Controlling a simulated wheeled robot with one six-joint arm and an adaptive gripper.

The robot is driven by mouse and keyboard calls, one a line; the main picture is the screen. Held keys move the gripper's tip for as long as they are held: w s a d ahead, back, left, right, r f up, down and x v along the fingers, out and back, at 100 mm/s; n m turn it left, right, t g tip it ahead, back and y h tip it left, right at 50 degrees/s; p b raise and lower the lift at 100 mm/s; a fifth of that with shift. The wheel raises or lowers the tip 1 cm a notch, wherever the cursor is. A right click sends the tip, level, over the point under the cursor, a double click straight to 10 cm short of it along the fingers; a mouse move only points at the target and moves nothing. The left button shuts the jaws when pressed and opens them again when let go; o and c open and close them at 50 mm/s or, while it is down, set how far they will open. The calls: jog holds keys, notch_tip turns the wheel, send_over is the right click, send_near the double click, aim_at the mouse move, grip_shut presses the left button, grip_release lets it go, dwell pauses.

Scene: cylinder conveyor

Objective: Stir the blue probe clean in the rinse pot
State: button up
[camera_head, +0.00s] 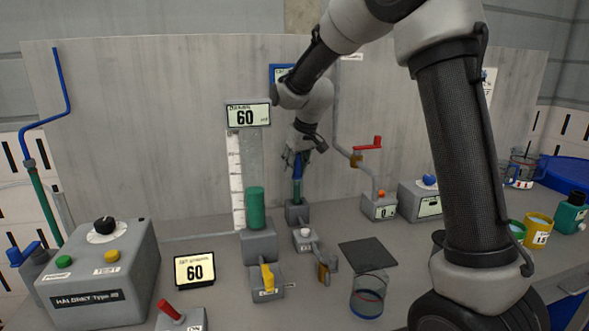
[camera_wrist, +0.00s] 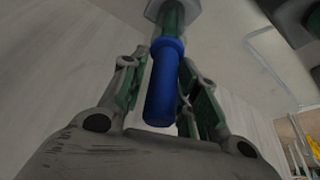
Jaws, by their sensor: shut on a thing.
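My gripper (camera_head: 297,172) points down over a small grey block (camera_head: 297,213) at the middle of the bench. It is shut on the blue probe (camera_head: 297,188). In the wrist view the probe (camera_wrist: 162,85) has a thick blue handle between the green-padded fingers and a greenish shaft. The shaft runs to a grey block-like part, and the probe's lower end is hidden there. A clear glass pot (camera_head: 367,298) with blue at its bottom stands at the front, right of the middle. I cannot read a label naming it the rinse pot.
A green cylinder (camera_head: 255,208) stands left of my gripper beside a scale. A grey control box (camera_head: 98,270) is at the left. A dark flat pad (camera_head: 367,253) lies near the pot. A red-handled valve (camera_head: 367,147), yellow cup (camera_head: 538,233) and teal bottle (camera_head: 569,215) are right.

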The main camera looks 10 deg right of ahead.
jog(key=shift+r, duration=2.05)
jog(key=shift+r, duration=0.1)
jog(key=shift+r, duration=2.35)
